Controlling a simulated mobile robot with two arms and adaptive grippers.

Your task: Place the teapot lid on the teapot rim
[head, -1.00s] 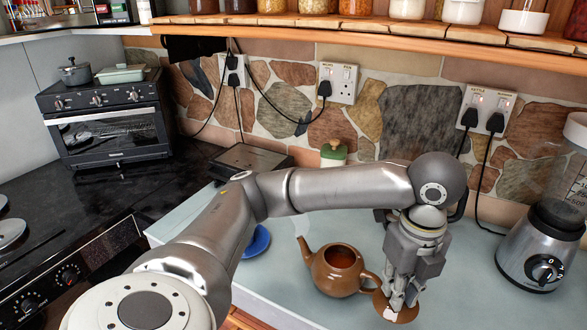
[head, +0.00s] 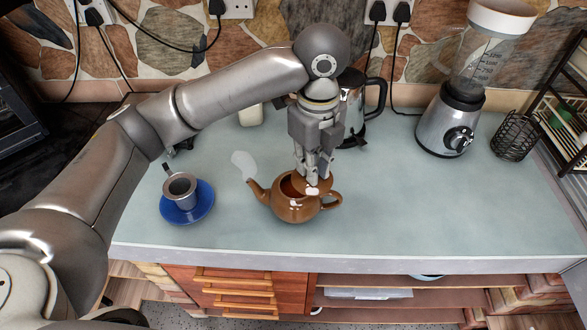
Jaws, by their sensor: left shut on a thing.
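The brown teapot (head: 294,212) stands upright on the pale counter, spout to the left and handle to the right. Part of its dark opening (head: 288,188) shows on the left side. My left gripper (head: 314,174) points down over the right part of the teapot. It is shut on the brown teapot lid (head: 322,187), which is partly hidden by the fingers. The lid overlaps the right side of the opening, off centre from it. I cannot tell whether the lid touches the rim. My right gripper is not in view.
A metal cup (head: 180,186) sits on a blue saucer (head: 202,207) to the left. A kettle (head: 353,105) stands behind my gripper. A blender (head: 446,125) and a black wire basket (head: 514,137) are at the right. The counter (head: 420,205) right of the teapot is clear.

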